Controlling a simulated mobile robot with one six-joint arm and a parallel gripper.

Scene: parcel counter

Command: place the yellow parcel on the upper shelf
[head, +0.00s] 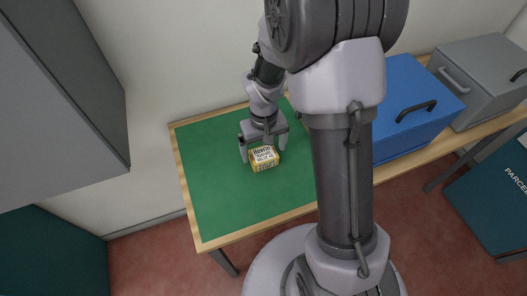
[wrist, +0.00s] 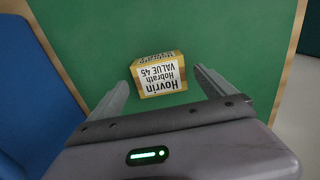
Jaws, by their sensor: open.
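The yellow parcel (head: 264,158) is a small box with a white label of black print. It lies on the green mat of the counter (head: 220,190) in the head view. It also shows in the wrist view (wrist: 159,76), a little beyond the fingertips and between their lines. My gripper (head: 259,152) is open and empty just above and behind the parcel; its fingers also show in the wrist view (wrist: 161,78), one on each side. I cannot tell any contact with the parcel. No upper shelf can be made out for certain in either view.
A blue box with a dark handle (head: 405,95) and a grey box (head: 478,75) stand on the counter at right. A grey cabinet (head: 60,110) fills the upper left. A teal case (head: 495,190) stands lower right. The mat around the parcel is clear.

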